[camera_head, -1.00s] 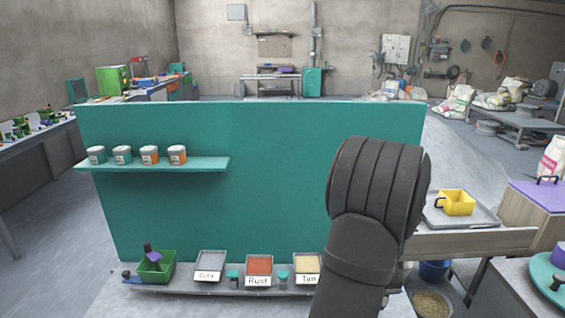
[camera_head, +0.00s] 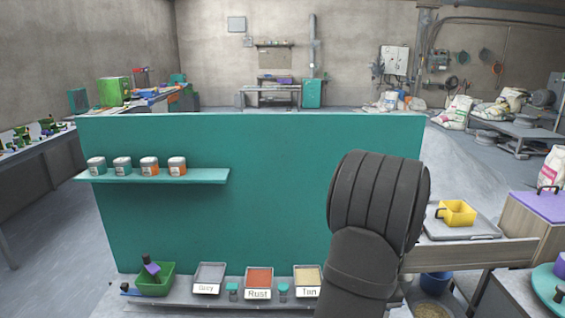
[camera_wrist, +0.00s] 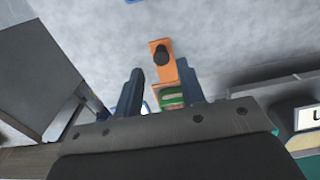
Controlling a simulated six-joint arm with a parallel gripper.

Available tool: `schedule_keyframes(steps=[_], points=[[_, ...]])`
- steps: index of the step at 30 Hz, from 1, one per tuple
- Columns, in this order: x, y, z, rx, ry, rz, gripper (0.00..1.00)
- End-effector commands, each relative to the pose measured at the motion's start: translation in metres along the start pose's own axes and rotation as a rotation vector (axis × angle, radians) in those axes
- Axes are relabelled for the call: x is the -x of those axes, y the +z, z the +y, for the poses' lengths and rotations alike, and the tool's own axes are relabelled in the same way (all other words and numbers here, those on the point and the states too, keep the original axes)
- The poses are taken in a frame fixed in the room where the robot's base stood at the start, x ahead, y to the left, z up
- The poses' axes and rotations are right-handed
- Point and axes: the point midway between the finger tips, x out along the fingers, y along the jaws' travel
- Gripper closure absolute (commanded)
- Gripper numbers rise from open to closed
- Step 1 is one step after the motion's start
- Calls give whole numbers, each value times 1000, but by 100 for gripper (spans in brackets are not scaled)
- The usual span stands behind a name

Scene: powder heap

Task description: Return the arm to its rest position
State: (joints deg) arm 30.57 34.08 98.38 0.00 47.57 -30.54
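My gripper (camera_wrist: 159,66) shows in the wrist view with its two blue fingers apart. An orange piece (camera_wrist: 155,47) with a black knob appears between and beyond the fingertips, with a green and orange item below it; I see no finger closed on either. In the head view a dark ribbed link of my arm stands right of centre, in front of the teal panel (camera_head: 240,150). The gripper itself does not show there.
A green bin (camera_head: 155,280) and trays labelled Grey, Rust (camera_head: 259,278) and Tan (camera_head: 307,275) stand below the panel. A shelf (camera_head: 150,175) holds several jars. A yellow container (camera_head: 457,213) sits on a grey tray (camera_head: 470,230) at right, close to my arm.

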Motion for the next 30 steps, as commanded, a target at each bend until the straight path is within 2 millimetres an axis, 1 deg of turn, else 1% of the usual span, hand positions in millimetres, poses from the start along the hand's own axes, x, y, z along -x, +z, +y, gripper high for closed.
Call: schedule_keyframes(steps=[1, 3, 6, 9, 12, 15, 30], points=[[-10, 1, 0, 0, -2, -4, 64], [-21, 1, 0, 0, -2, -4, 64], [-34, 0, 0, 0, -2, -3, 64], [-42, 0, -2, 1, 0, -1, 64], [-41, 0, -10, 2, 0, 0, 64], [-41, 0, -13, 1, 0, 0, 64], [-40, 0, -13, 0, 0, 0, 64]])
